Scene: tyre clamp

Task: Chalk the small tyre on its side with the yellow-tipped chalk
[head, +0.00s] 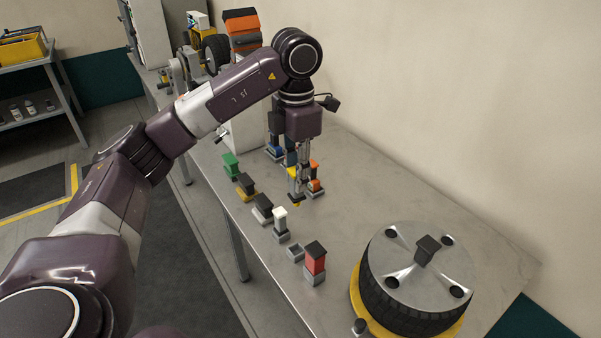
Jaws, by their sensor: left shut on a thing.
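My left gripper (301,178) points down over the metal bench. It is shut on a slim piece with yellow at its top and lower end, which I take as the yellow-tipped chalk (294,172); the fingers partly hide it. Its lower end is close to the bench top, and I cannot tell whether it touches. A tyre (400,306) lies flat at the front right under a silver plate, well away from the gripper. A smaller-looking tyre (215,50) stands upright at the back of the bench. My right gripper is not in view.
Several coloured blocks on grey holders line the bench, including green (231,164), white (280,217) and red (315,260). An empty-looking holder (295,253) sits beside the red one. An orange block (314,170) stands close by the gripper. A wall bounds the right.

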